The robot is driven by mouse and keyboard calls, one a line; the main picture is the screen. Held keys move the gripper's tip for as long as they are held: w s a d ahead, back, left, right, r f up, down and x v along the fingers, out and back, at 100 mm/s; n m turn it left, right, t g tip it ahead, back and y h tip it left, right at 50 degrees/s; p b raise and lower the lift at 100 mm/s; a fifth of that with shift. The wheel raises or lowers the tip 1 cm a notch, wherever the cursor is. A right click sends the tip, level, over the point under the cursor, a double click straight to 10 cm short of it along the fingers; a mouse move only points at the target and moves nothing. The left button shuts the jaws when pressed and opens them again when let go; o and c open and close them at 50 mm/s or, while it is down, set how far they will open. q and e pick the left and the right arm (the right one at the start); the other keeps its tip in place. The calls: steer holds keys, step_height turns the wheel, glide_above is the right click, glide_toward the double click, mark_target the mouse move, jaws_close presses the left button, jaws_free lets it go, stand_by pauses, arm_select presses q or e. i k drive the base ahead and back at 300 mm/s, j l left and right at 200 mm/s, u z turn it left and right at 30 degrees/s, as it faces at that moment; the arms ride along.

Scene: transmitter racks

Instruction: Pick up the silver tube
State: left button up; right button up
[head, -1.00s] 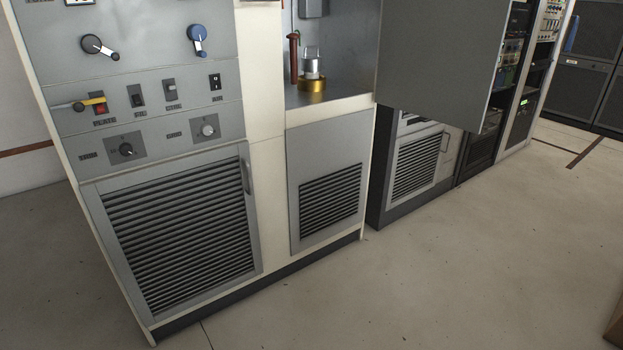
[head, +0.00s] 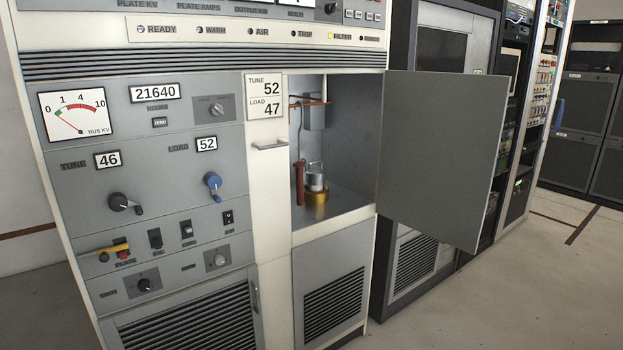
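The silver tube (head: 315,178) stands upright in the open compartment of the white and grey transmitter cabinet, in the middle of the head view. It has a thin handle-like loop on top and sits in a gold ring-shaped base (head: 316,204). A reddish-brown upright rod (head: 300,183) stands close beside it on the left. Neither of my grippers is in view.
The compartment door (head: 440,155) is swung open to the right and juts out from the cabinet. A control panel with knobs (head: 118,202) is left of the compartment. Dark equipment racks (head: 580,120) stand at the right. The floor (head: 500,290) at the lower right is clear.

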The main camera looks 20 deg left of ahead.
mark_target(314, 177)
steer(key=i+j, duration=0.2)
steer(key=i, duration=0.25)
steer(key=i+j+u, duration=0.15)
steer(key=i, duration=0.25)
steer(key=i+j, duration=0.2)
steer(key=i, duration=0.25)
steer(key=j+u, duration=0.05)
